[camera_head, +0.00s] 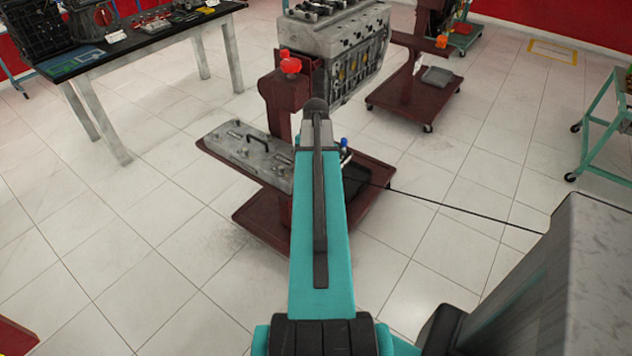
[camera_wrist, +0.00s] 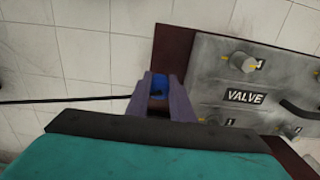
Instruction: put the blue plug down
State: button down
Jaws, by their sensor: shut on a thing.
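The blue plug (camera_wrist: 158,90) sits between the two purple-grey fingers of my gripper (camera_wrist: 160,80) in the wrist view. My gripper is shut on it, and a black cable (camera_wrist: 60,100) runs from it to the left. In the head view a small blue piece (camera_head: 344,143) shows just right of my arm, and the cable (camera_head: 470,212) stretches off to the right. My arm hides most of the gripper there. The plug is beside the grey VALVE plate (camera_wrist: 205,85), over or near the maroon stand; its height above any surface cannot be told.
The maroon engine stand (camera_head: 262,222) carries the grey plate with a black handle (camera_head: 258,145) and an engine block (camera_head: 330,40). A black-topped table (camera_head: 130,45) with tools is at the upper left. Another stand and a teal cart (camera_head: 600,125) are to the right. Tiled floor is open at left.

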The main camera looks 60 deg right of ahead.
jog(key=shift+f+b, duration=0.9)
jog(key=shift+f, duration=0.55)
jog(key=shift+f, duration=0.15)
jog(key=c, duration=1.6)
grip_release()
jog(key=shift+o, duration=0.2)
jog(key=shift+r+b, duration=0.6)
jog(key=shift+r, duration=5.55)
